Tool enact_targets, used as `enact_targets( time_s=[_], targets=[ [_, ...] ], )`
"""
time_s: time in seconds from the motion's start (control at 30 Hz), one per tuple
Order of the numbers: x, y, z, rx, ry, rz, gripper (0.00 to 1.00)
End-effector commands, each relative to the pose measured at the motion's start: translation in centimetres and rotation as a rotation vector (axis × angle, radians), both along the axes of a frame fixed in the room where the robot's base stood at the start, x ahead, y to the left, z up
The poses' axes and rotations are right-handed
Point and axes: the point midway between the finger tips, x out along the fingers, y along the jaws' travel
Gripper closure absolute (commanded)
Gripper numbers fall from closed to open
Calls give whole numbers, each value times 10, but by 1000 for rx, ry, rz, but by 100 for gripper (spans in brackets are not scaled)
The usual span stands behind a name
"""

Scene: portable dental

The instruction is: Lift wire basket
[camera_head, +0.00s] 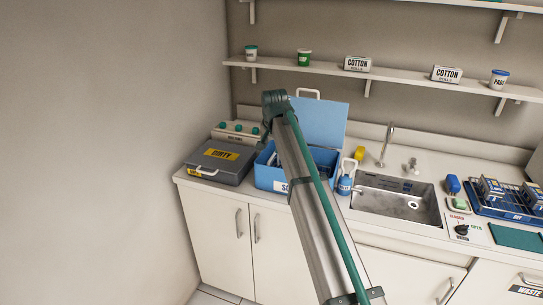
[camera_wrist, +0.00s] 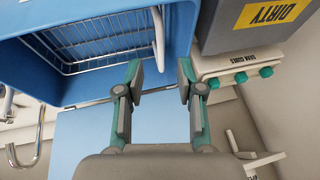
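The wire basket (camera_wrist: 90,45) shows in the wrist view as a metal wire mesh inside the open blue box (camera_wrist: 20,24). Its light handle (camera_wrist: 157,35) stands out at the basket's side nearest my gripper. My gripper (camera_wrist: 159,78) is open and empty, with its fingertips near the basket's rim and the handle in the picture. I cannot tell whether it touches them. In the head view the blue box (camera_head: 265,178) sits on the counter with its lid (camera_head: 328,118) raised. My arm hides much of the box and my gripper there.
A grey box marked DIRTY (camera_head: 225,158) stands left of the blue box, with a panel of green knobs (camera_head: 238,129) behind. A shelf (camera_head: 400,78) runs above.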

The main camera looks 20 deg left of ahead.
Motion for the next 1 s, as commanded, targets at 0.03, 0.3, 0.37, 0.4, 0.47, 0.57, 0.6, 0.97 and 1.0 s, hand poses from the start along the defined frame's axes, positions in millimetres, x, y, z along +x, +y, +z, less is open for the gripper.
enact_targets(
  time_s=[0.03, 0.3, 0.37, 0.4, 0.47, 0.57, 0.6, 0.97, 1.0],
  targets=[
    [4, 2, -7, -2, 2, 0, 63],
    [21, 10, -47, -2, 1, -1, 63],
    [23, 12, -54, -1, 0, -2, 63],
    [25, 12, -58, -1, 0, -2, 63],
    [27, 13, -62, -1, 0, -1, 63],
    [28, 14, -66, -1, -1, -1, 63],
    [28, 14, -67, -1, -1, -1, 63],
    [28, 14, -68, -1, -1, -1, 79],
    [28, 14, -68, -1, -1, -1, 86]
  ],
)
